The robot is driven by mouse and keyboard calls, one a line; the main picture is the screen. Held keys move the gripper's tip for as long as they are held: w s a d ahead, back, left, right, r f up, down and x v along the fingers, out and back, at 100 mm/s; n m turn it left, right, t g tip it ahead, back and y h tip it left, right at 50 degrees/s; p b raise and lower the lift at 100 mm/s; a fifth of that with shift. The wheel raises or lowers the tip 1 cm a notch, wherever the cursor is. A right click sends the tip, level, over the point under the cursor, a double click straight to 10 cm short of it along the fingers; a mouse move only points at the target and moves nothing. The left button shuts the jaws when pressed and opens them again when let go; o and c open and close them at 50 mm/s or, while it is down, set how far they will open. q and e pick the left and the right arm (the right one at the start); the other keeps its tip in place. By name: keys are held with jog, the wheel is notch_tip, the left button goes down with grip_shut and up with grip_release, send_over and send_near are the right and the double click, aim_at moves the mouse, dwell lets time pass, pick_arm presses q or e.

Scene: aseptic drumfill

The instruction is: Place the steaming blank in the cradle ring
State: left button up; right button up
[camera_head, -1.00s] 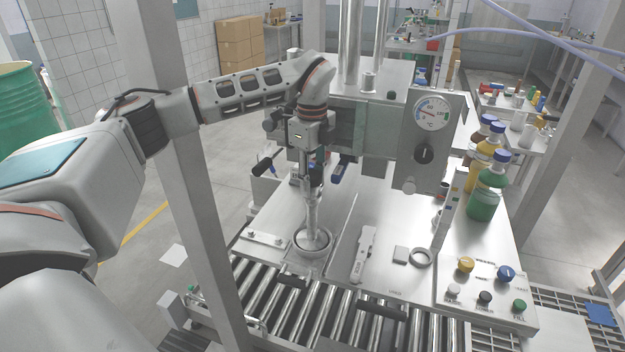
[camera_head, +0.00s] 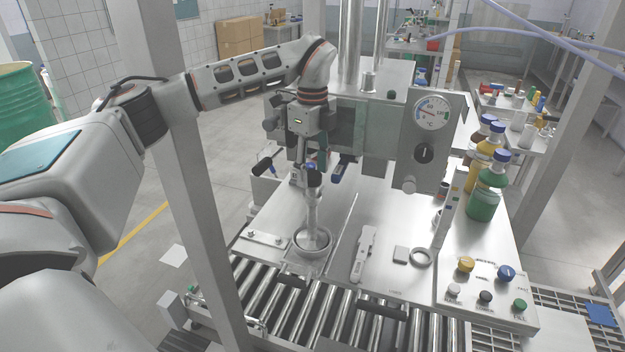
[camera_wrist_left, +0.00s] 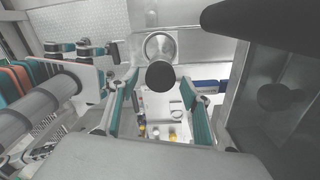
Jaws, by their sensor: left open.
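The steaming blank (camera_head: 313,208) is a slim pale metal stem with a dark round top. It stands about upright, its lower end inside the round cradle ring (camera_head: 313,252) at the front left of the steel table. How deep its foot sits is hidden by the rim. My left gripper (camera_head: 309,162) is open, pointing down just above and around the blank's top. In the left wrist view the dark top (camera_wrist_left: 160,75) shows beyond the spread teal-padded fingers (camera_wrist_left: 159,108), apart from them, with the ring (camera_wrist_left: 160,44) behind. My right gripper is not in view.
A roller conveyor (camera_head: 290,310) runs along the front. On the steel table lie a pale hand tool (camera_head: 363,253) and a loose grey ring (camera_head: 421,257). A gauge panel (camera_head: 432,130) stands behind, bottles (camera_head: 486,190) to the right. A grey post (camera_head: 190,190) stands near my left arm.

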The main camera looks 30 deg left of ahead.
pick_arm(q)
notch_tip(320, 180, up, 9)
dwell(0.3)
jog(key=shift+s+f, duration=0.1)
jog(key=shift+f, duration=0.05)
dwell(0.4)
